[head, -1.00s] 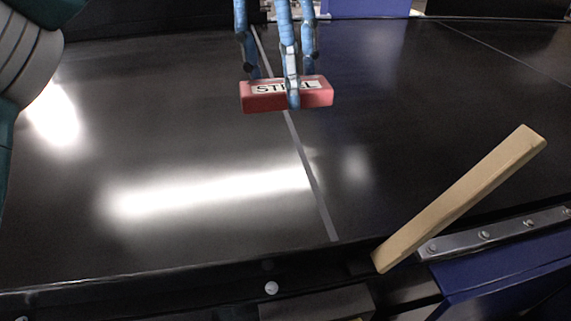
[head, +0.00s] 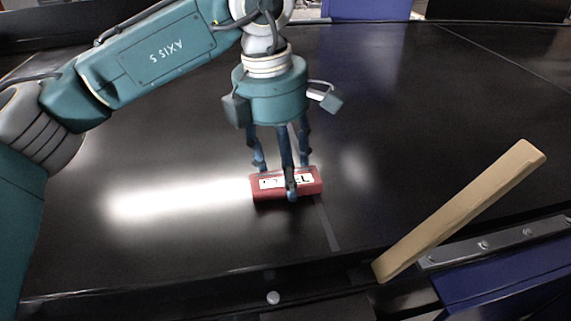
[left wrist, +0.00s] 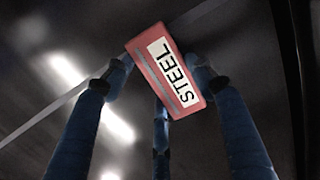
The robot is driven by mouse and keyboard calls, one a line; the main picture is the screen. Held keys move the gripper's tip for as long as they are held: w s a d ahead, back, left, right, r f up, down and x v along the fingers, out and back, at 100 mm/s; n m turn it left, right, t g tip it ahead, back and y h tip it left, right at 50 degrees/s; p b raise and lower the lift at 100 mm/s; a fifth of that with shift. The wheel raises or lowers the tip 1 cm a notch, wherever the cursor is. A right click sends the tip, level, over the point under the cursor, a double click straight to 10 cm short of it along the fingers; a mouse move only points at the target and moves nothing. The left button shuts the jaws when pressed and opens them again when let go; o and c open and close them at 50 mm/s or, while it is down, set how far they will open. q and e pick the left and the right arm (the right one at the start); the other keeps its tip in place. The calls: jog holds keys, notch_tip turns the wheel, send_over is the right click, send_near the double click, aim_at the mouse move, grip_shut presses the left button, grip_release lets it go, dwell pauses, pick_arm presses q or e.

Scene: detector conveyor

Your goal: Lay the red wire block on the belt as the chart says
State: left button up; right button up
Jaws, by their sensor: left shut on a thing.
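The red block (head: 267,194), with a white label reading STEEL, is in my left gripper over the dark belt (head: 180,130). In the left wrist view the block (left wrist: 143,65) sits tilted between the blue fingers, its label facing the camera. My left gripper (head: 285,178) has three blue fingers, shut on the block, and points down. The block is low near the grey line across the belt; I cannot tell whether it touches the belt. No chart shows. My right gripper is not in view.
A tan bar (head: 460,212) reaches diagonally over the belt's near edge at the right. A metal rail with bolts (head: 500,240) and a blue panel (head: 500,270) lie beside it. The belt left of the block is clear.

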aim_at(278, 175)
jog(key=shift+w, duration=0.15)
pick_arm(q)
jog(key=shift+f, duration=0.15)
jog(key=o, duration=1.1)
jog(key=shift+d, duration=0.1)
jog(key=shift+o, duration=0.7)
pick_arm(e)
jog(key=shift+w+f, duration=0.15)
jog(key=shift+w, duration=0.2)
pick_arm(q)
jog(key=shift+r, duration=0.35)
notch_tip(278, 175, up, 12)
jog(key=a+b, duration=0.1)
jog(key=shift+s+a+f+b, duration=0.15)
jog(key=shift+a+f+b, duration=0.1)
jog(key=shift+b, duration=0.1)
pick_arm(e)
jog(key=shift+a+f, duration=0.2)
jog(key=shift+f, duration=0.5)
